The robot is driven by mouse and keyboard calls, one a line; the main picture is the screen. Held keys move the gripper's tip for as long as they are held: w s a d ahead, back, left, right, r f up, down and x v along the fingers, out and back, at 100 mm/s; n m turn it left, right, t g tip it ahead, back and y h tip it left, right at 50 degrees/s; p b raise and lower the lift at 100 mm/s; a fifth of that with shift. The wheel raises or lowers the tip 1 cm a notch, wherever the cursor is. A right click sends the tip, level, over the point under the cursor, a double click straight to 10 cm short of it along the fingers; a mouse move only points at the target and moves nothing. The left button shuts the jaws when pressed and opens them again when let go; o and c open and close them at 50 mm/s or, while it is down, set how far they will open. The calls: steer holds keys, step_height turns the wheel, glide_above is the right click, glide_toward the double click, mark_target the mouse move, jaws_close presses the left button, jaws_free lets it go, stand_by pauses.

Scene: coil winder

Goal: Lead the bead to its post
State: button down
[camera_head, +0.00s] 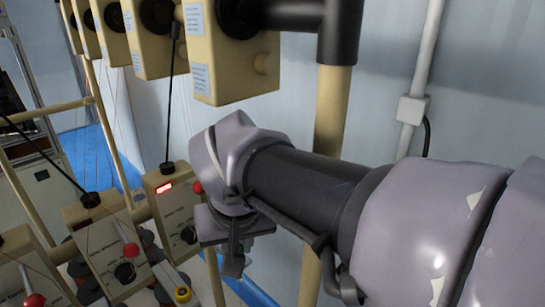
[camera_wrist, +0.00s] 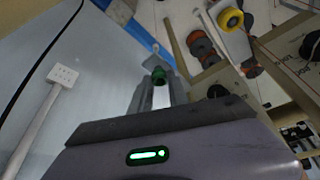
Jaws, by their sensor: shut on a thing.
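My gripper (camera_head: 232,262) hangs down below my grey wrist, beside the right-hand control box. The bead is hidden by the fingers and wrist in the head view. I cannot tell which post belongs to the bead. A yellow ring-shaped piece (camera_head: 183,294) sits low in the head view, on a pale strip; a yellow ring also shows in the wrist view (camera_wrist: 230,19).
Beige control boxes with red-knobbed levers, such as the right-hand one (camera_head: 171,208), stand at lower left. Orange-brown spools (camera_wrist: 201,46) lie near the gripper. Thin red threads run down from the upper boxes (camera_head: 232,60). A beige upright (camera_head: 327,140) stands behind my arm.

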steer(key=shift+f+b, duration=0.5)
steer(key=shift+f, duration=0.2)
steer(key=c, duration=1.2)
jaws_free()
steer(key=shift+r, duration=0.1)
steer(key=p+v, duration=0.1)
steer(key=v, duration=0.2)
steer(key=shift+s+r, duration=0.15)
steer(key=shift+r, duration=0.1)
steer(key=s+d, duration=0.1)
steer(key=s, duration=0.2)
steer(key=s+d, duration=0.1)
steer(key=s, duration=0.3)
steer(key=s+d, duration=0.2)
steer(key=s, duration=0.2)
steer(key=shift+f, duration=0.25)
